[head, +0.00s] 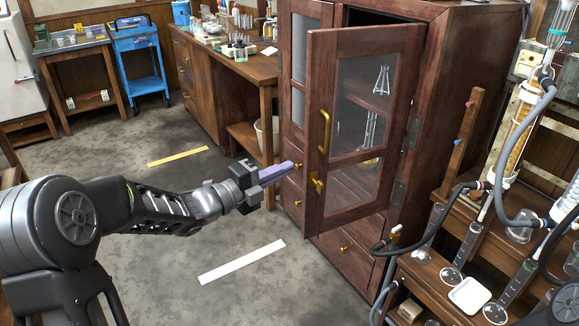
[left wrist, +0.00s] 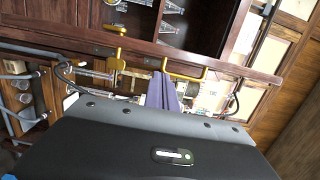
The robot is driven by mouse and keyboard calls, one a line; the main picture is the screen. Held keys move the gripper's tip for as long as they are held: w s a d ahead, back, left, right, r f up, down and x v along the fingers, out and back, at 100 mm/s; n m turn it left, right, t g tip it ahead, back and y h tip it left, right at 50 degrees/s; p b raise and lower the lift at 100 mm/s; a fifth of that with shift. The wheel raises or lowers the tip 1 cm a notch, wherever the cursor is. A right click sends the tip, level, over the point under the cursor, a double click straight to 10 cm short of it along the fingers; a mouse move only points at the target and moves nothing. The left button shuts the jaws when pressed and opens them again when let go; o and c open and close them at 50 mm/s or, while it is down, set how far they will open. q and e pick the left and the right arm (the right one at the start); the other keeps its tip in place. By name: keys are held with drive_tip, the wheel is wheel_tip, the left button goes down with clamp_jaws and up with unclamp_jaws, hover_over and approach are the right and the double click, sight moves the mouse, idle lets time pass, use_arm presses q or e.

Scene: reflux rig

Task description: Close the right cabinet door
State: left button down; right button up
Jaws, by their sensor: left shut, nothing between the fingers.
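The right cabinet door (head: 360,155), dark red wood with a glass pane, stands open, swung outward from hinges on its right side. It has a brass handle (head: 326,132) and a brass latch (head: 317,183) on its left stile. My left gripper (head: 290,168) is shut and empty, its purple fingers just left of the door's free edge. In the left wrist view the fingers (left wrist: 162,92) point towards the brass handle (left wrist: 188,74) and partly cover its left end; I cannot tell whether they touch. My right gripper is out of view.
The dark red cabinet (head: 455,70) holds glassware behind the door; its left door (head: 305,70) is shut. A wooden rack bench with tubing and glassware (head: 470,295) stands close on the right. A workbench (head: 215,65) and blue cart (head: 140,55) are behind. The floor between is clear.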

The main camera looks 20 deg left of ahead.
sight(310, 157)
use_arm(q)
drive_tip(key=p+x, duration=0.1)
drive_tip(key=x, duration=0.7)
drive_tip(key=shift+w+d, duration=0.2)
drive_tip(key=shift+w, duration=0.05)
